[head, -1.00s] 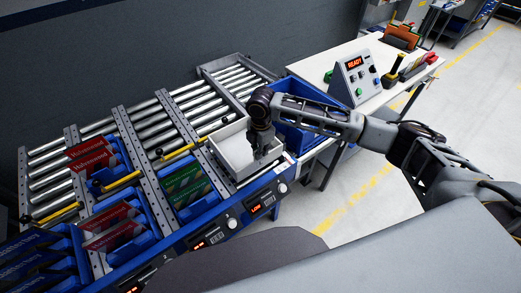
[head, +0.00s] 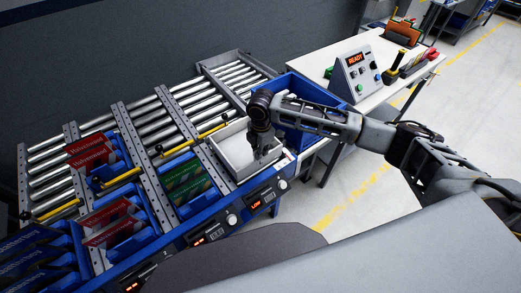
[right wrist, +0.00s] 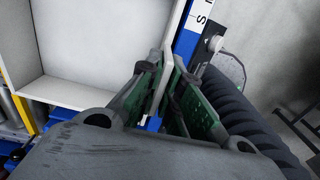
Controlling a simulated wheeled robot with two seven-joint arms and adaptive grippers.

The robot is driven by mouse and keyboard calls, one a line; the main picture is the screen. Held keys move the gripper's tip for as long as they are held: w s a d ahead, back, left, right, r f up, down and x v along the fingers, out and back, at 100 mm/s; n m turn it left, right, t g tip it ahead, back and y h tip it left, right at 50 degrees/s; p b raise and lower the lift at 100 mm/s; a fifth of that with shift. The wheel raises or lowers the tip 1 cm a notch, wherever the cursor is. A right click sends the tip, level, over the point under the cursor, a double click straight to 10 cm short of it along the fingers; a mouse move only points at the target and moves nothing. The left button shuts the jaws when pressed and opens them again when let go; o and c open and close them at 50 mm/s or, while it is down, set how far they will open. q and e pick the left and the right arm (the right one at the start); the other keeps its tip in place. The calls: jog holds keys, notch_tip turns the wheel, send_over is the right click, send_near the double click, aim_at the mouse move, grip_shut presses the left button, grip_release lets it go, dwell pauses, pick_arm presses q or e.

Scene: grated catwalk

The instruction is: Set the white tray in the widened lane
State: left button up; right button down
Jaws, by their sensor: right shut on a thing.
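The white tray (head: 233,152) is an empty, shallow, open box at the front end of the rightmost roller lane (head: 237,80). It sits between the perforated grey rail (head: 205,157) on its left and the blue bin on its right. I cannot tell whether its base rests fully on the rollers. My right gripper (head: 263,151) reaches down to the tray's near right side and is shut on its wall. In the right wrist view, the green-padded fingers (right wrist: 166,80) pinch the wall of the white tray (right wrist: 85,48). My left gripper is not in view.
Blue bins with red boxes (head: 92,150) and green boxes (head: 185,183) fill the lanes to the left. Yellow bars (head: 122,179) cross these lanes. A blue bin (head: 300,92) stands right of the tray, beside a white bench with a READY panel (head: 353,75). Rollers behind the tray are bare.

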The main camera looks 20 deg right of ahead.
jog(key=shift+f, duration=0.7)
jog(key=c, duration=1.5)
grip_release()
jog(key=o, duration=0.4)
jog(key=shift+r, duration=0.15)
